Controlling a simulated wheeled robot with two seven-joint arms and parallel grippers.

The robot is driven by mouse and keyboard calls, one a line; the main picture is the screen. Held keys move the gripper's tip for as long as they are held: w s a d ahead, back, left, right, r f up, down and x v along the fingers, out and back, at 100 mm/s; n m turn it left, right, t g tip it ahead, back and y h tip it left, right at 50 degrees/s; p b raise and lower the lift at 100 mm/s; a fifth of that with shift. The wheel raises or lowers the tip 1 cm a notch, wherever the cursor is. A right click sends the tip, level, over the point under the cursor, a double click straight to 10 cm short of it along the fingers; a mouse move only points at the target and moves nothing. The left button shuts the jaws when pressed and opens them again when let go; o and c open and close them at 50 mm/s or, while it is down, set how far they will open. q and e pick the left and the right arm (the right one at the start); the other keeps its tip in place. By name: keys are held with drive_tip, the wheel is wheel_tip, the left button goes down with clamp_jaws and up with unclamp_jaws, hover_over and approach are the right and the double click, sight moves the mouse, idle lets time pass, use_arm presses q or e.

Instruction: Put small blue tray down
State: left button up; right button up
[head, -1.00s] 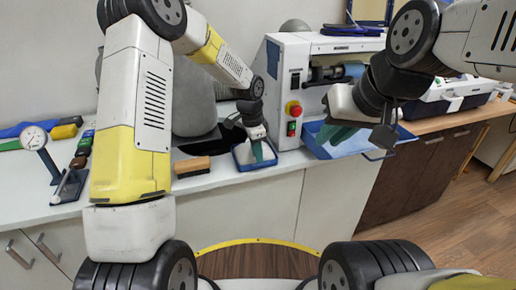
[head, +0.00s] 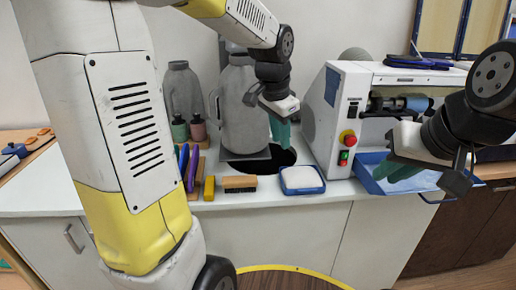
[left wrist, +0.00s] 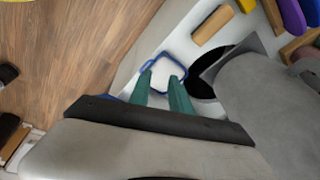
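The small blue tray (head: 302,180) lies on the white counter, with a pale filling inside its blue rim. It also shows in the left wrist view (left wrist: 182,67), just beyond my left fingertips. My left gripper (head: 281,140) is above the tray and slightly left of it, apart from it. Its two green fingers are spread with nothing between them in the left wrist view (left wrist: 166,80). My right gripper (head: 405,172) is over the larger blue tray (head: 372,186) in front of the machine. Its green fingers show, but whether they are open is unclear.
A wooden brush (head: 240,184) lies left of the small tray, beside a yellow block (head: 209,188). A grey container (head: 243,110) stands behind, near a dark round hole (head: 284,157). The white machine (head: 337,115) stands to the right. Counter front edge is close.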

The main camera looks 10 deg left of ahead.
use_arm(q)
drive_tip(key=s+a+r+n+t, duration=0.1)
drive_tip(key=s+a+r+n, duration=0.1)
drive_tip(key=s, duration=0.6)
drive_tip(key=s+a+r+n+t+h, duration=0.1)
drive_tip(key=s+a+r+n+t, duration=0.1)
drive_tip(key=s+a+n, duration=0.2)
drive_tip(key=s+n, duration=0.2)
drive_tip(key=s, duration=0.2)
drive_tip(key=shift+s, duration=0.35)
use_arm(e)
drive_tip(key=shift+c, duration=0.5)
